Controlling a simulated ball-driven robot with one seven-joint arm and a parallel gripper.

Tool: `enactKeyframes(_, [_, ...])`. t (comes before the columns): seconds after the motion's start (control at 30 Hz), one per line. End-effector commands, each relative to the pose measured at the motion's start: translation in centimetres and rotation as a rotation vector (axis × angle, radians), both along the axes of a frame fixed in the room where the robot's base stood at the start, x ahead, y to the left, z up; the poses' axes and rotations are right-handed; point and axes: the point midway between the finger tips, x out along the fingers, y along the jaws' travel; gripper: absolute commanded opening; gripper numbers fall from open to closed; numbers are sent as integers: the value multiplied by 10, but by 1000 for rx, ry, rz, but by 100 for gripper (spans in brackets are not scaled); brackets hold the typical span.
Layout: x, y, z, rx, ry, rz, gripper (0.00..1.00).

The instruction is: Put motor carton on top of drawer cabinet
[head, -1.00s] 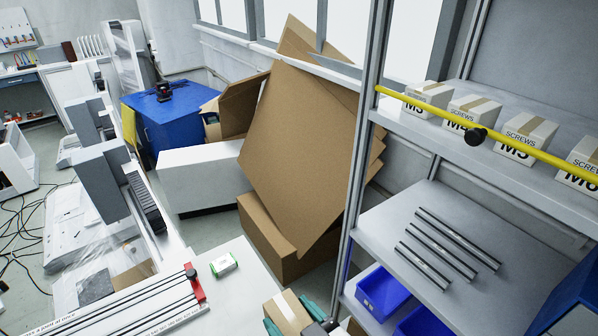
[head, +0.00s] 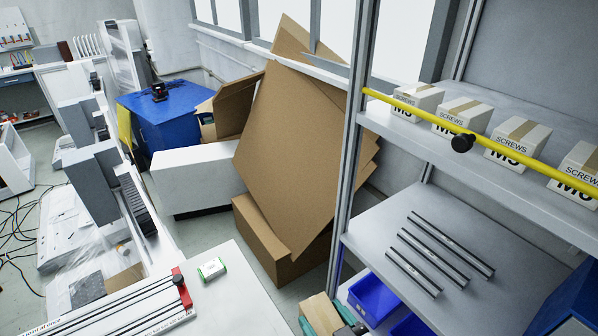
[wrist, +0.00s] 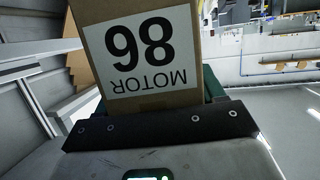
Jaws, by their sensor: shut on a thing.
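In the head view the carton's top (head: 320,314) shows at the bottom edge, between the teal fingers of my gripper (head: 326,318); the rest is cut off. A blue cabinet (head: 165,128) stands at the back left with a small black device (head: 159,91) on its flat top. No drawer fronts are discernible on it, so I cannot tell if it is the drawer cabinet.
A shelf rack (head: 346,170) with screw boxes, a yellow bar (head: 410,105), metal rods and blue bins stands at right. Large cardboard sheets (head: 290,150) and a white block (head: 195,180) stand before the blue cabinet. A white table (head: 240,295) is at front.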

Motion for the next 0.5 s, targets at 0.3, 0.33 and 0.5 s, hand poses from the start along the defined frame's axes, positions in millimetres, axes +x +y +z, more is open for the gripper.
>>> enactKeyframes(0.3, [3, -64, -47, -6, 0, -165, 0])
enactKeyframes(0.33, [2, -70, -51, -5, 0, -180, 0])
enactKeyframes(0.5, [-3, -98, -75, -3, 0, -264, 0])
